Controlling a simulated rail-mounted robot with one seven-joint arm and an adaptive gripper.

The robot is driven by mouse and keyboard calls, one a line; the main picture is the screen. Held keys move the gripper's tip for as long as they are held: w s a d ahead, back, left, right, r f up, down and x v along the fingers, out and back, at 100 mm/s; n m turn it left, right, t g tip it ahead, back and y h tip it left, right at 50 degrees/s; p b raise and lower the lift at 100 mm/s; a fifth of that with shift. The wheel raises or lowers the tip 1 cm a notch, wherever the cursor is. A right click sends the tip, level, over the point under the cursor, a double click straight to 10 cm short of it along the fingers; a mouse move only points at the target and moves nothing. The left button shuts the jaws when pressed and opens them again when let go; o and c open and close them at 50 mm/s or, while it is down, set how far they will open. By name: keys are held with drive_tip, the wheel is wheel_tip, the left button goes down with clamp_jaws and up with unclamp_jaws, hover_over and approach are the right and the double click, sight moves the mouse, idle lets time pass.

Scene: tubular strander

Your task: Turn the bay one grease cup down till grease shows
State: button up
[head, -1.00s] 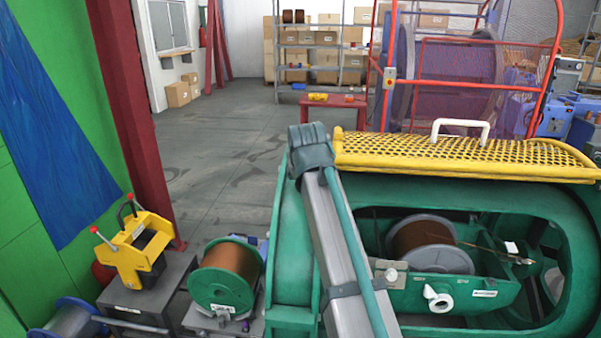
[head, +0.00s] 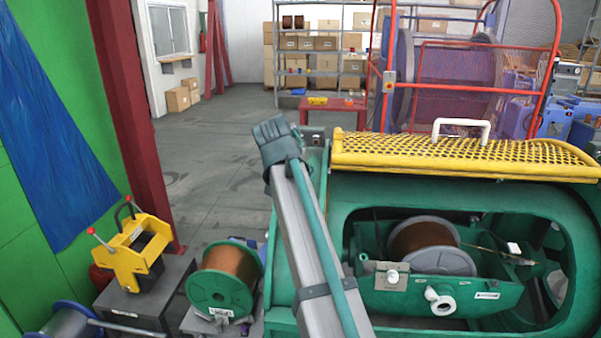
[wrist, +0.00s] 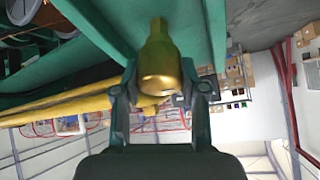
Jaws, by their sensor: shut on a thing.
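The grease cup (wrist: 160,60) is a brass, bottle-shaped fitting with a narrow neck and a wider rounded end. In the wrist view it sits against a green machine part (wrist: 208,30), neck towards the top of the picture. My gripper (wrist: 161,82) has one dark finger on each side of the cup's wide end and is shut on it. I see no grease around the cup from here.
A yellow mesh guard (head: 450,152) with a white handle tops the green strander housing (head: 345,215). Inside the opening is a cradle with a copper-wire bobbin (head: 422,240). A green spool (head: 220,290) and a yellow-framed device (head: 140,250) stand at left. The floor behind is clear.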

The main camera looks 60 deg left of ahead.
drive_tip(key=shift+f+m, duration=0.1)
drive_tip(key=shift+m, duration=0.2)
drive_tip(key=o, duration=1.1)
drive_tip(key=shift+o, duration=0.2)
drive_tip(key=v, duration=1.2)
drive_tip(key=shift+s, duration=0.1)
